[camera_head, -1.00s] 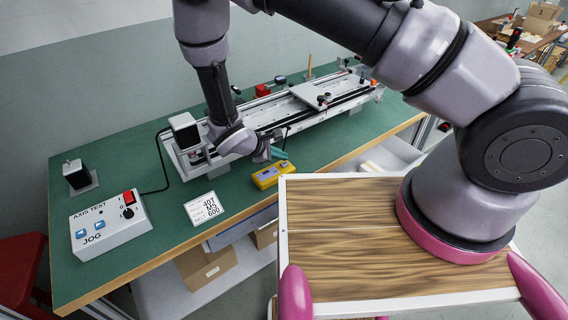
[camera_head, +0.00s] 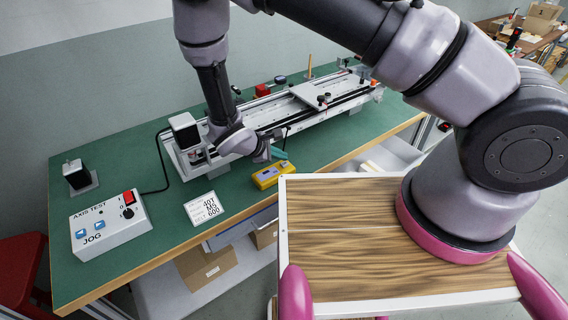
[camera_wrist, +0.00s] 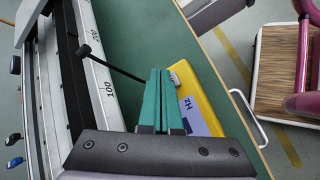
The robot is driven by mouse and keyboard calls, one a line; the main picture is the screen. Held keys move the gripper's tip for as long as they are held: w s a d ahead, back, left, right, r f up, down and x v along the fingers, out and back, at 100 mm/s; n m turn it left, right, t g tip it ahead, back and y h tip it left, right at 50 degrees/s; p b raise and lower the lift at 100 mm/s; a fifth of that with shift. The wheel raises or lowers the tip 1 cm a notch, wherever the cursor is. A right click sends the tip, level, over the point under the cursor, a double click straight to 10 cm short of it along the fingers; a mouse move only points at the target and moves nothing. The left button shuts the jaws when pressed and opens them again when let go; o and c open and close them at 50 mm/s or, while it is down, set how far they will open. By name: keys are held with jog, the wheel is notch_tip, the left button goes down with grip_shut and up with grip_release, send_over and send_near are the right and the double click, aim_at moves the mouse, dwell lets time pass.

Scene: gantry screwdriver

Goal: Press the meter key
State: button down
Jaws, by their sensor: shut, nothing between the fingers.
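The yellow meter (camera_head: 270,175) lies on the green bench top near its front edge. In the wrist view the meter (camera_wrist: 205,105) shows a pale display marked "Hz" and a small grey part (camera_wrist: 174,78), perhaps its key, near its far end. My gripper (camera_head: 279,153) is just behind the meter, with its two teal fingers together and empty. In the wrist view my gripper (camera_wrist: 161,72) has its fingertips just left of the grey part. I cannot tell whether they touch it or how high they are. My fingers hide part of the meter's left side.
A jog box (camera_head: 108,225) and a white label card (camera_head: 203,208) lie left. Bench top between card and meter is clear.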

jog(key=shift+f, duration=0.15)
jog(key=shift+f, duration=0.3)
jog(key=shift+f, duration=0.15)
dwell(0.7)
jog(key=shift+r, duration=0.65)
jog(key=shift+r, duration=0.1)
jog(key=shift+r, duration=2.9)
